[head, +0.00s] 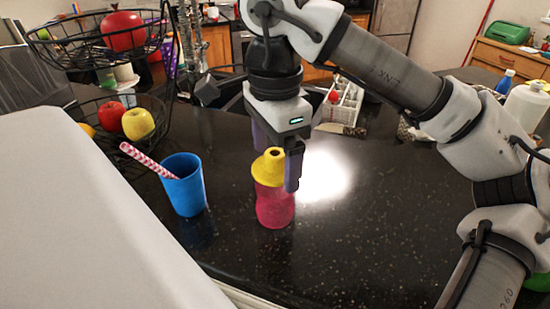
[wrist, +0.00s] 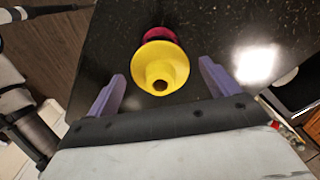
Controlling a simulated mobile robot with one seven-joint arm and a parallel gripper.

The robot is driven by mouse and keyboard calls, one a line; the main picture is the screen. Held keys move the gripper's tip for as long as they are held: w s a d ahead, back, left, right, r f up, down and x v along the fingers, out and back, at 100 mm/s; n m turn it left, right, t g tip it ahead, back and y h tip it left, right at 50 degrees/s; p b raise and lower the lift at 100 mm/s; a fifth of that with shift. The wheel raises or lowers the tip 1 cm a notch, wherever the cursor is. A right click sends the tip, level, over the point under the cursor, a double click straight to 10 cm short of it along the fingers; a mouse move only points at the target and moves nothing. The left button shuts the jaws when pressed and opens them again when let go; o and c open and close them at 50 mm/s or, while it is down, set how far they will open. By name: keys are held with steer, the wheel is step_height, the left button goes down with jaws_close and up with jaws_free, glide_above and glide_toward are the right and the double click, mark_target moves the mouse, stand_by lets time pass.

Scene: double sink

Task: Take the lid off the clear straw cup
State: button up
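A pink-red, see-through-looking cup (head: 275,208) stands upright on the dark counter, with a yellow cone-shaped lid (head: 269,168) on top. The lid has a dark hole in its top and no straw in it. In the wrist view the yellow lid (wrist: 160,62) faces the camera, with a bit of the pink cup (wrist: 157,33) beyond it. My gripper (head: 277,172) is open above and around the lid. Its purple fingers are spread to either side, with visible gaps in the wrist view (wrist: 161,70). In the head view the far finger is partly hidden behind the lid.
A blue cup (head: 186,188) with a red-and-white straw (head: 148,160) stands to the left. A wire fruit basket (head: 108,148) is behind it. A sink and a white rack (head: 341,105) lie behind my gripper.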

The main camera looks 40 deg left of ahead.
steer(key=c, duration=1)
steer(key=shift+r, duration=0.1)
steer(key=shift+c, duration=0.2)
